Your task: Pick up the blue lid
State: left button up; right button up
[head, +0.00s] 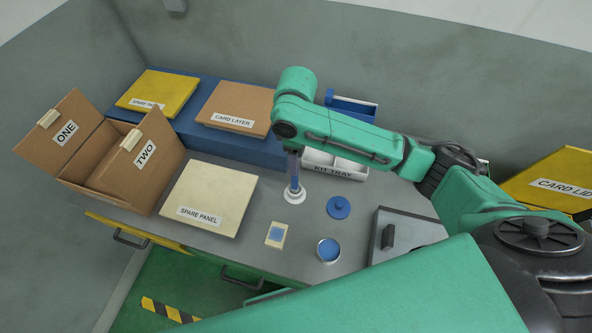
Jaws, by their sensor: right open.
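The blue lid (338,207) is a small round disc with a knob on top. It lies flat on the grey bench, right of the white-based column. My right arm reaches in from the right, above the bench. Its gripper (293,150) is mostly hidden at the far end of the arm, over the upright blue-purple column (294,178), left of and above the lid. It is open and apart from the lid. I cannot tell whether it touches the column. My left gripper is out of view.
A round container with blue contents (328,250) and a small card with a blue square (276,234) stand near the front. A grey box with a handle (405,232) is right of the lid. The kit tray (335,168) is behind.

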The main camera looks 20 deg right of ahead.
aim_at(338, 207)
jog(key=k+j, duration=0.2)
jog(key=k, duration=0.3)
jog(key=k+j, duration=0.2)
jog(key=k, duration=0.25)
jog(key=k+j, duration=0.15)
jog(key=k, duration=0.35)
